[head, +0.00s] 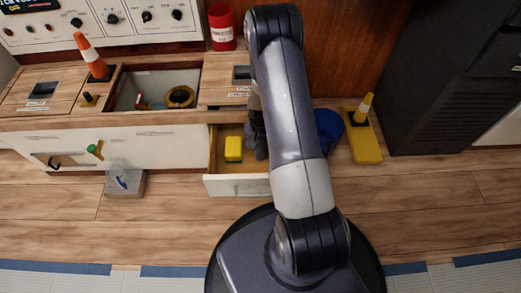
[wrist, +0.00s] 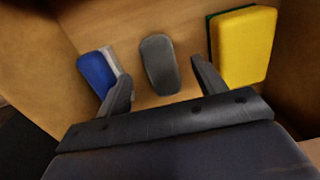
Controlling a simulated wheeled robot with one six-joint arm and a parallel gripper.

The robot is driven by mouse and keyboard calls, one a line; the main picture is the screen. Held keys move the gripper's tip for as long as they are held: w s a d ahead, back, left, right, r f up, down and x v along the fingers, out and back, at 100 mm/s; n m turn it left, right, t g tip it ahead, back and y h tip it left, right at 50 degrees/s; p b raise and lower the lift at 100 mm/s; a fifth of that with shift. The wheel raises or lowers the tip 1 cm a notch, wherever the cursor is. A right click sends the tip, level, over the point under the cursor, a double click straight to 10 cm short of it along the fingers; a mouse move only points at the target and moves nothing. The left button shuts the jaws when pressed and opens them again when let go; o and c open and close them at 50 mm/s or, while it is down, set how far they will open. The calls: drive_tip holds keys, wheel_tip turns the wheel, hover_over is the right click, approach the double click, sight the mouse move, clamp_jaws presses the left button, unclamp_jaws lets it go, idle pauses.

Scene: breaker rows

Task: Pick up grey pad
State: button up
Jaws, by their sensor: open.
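The grey pad (wrist: 160,65) lies on the floor of the open drawer (head: 213,160), between a blue pad and a yellow one in the wrist view. It is a dark grey rounded block. My gripper (wrist: 160,88) is open, with one finger on each side of the pad's near end as seen in the wrist view. I cannot tell whether the fingers touch it. In the head view my arm hides the right part of the drawer and the grey pad.
In the drawer, a blue-and-white pad (wrist: 97,72) lies close to the left finger and a yellow-and-green pad (wrist: 243,45) near the right one. The drawer walls enclose my gripper. Outside stand a blue bucket (head: 329,127) and a yellow base (head: 364,146).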

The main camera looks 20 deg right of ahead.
sight(261, 149)
wheel_tip(261, 149, down, 4)
drive_tip(key=shift+d+f+b, duration=0.1)
drive_tip(key=shift+f+b, duration=0.1)
drive_tip(key=shift+b, duration=0.55)
drive_tip(key=shift+r, duration=0.1)
drive_tip(key=c, duration=1.1)
